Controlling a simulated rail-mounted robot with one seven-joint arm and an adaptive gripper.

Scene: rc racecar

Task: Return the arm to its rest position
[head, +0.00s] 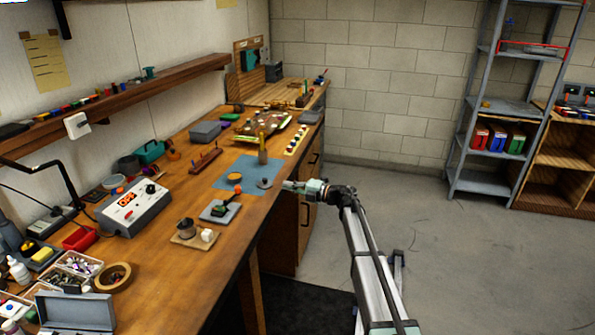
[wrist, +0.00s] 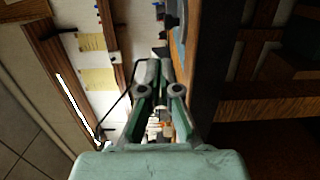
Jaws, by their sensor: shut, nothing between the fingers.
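My gripper (head: 287,184) is at the end of my arm, by the front edge of the wooden workbench (head: 225,240). In the head view it points left toward the bench, close to a small grey disc on a blue mat. Whether it touches the bench edge cannot be told. In the wrist view my gripper (wrist: 155,65) has its fingers together with nothing between them. The bench edge runs along its right side there, and the picture is turned sideways.
The bench carries a blue mat (head: 222,182), an RC car chassis (head: 268,122), a soldering station (head: 132,207) and a tape roll (head: 112,276). Bench drawers (head: 306,208) stand below the edge. The floor (head: 470,260) to the right is open, up to a metal shelf (head: 495,105).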

